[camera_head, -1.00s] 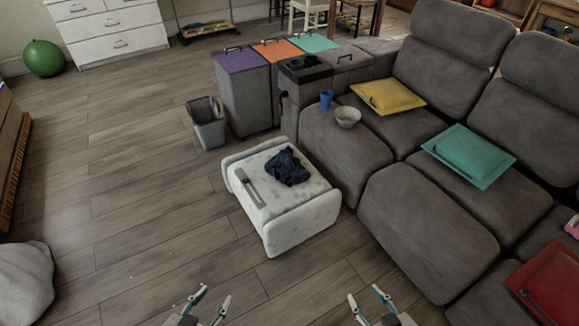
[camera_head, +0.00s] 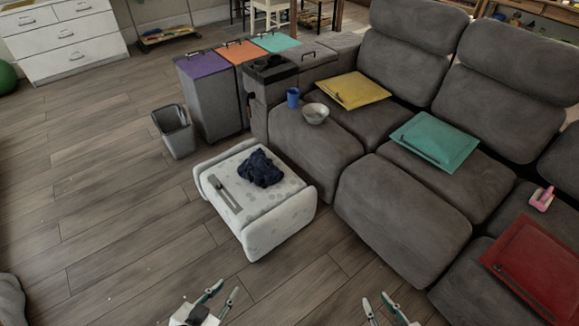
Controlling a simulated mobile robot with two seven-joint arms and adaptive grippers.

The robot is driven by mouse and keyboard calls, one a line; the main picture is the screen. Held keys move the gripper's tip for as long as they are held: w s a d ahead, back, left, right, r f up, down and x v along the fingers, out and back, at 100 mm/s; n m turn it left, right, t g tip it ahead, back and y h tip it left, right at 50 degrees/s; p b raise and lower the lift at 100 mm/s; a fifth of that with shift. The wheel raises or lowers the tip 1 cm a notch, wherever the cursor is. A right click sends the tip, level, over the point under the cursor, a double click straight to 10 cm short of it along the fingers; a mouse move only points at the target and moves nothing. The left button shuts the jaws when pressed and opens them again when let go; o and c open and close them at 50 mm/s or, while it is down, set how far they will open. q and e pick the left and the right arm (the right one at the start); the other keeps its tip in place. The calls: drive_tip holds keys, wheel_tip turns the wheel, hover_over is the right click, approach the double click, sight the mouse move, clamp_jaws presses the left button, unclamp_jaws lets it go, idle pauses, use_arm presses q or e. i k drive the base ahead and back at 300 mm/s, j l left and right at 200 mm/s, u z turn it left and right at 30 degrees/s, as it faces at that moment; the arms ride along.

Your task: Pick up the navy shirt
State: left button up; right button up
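The navy shirt (camera_head: 260,168) lies crumpled on top of the white spotted ottoman (camera_head: 262,220), toward its back right. A grey flat object with a dark strip (camera_head: 225,195) lies beside it on the left. My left gripper (camera_head: 222,289) is at the bottom of the view, empty, with its fingers apart. My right gripper (camera_head: 376,300) is at the bottom, further right, also empty with its fingers apart. Both are in front of the ottoman, well apart from the shirt.
A grey bin (camera_head: 173,132) stands behind left. Floor at left is clear.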

sight(261, 170)
drive_tip(key=i+j+z, duration=0.2)
drive_tip(key=j+z, duration=0.15)
drive_tip(key=i+j+z, duration=0.15)
drive_tip(key=j+z, duration=0.2)
drive_tip(key=i+j, duration=0.1)
drive_tip(key=j, duration=0.25)
drive_tip(key=i+j+z, duration=0.15)
drive_tip(key=j, duration=0.5)
drive_tip(key=i+z, duration=0.05)
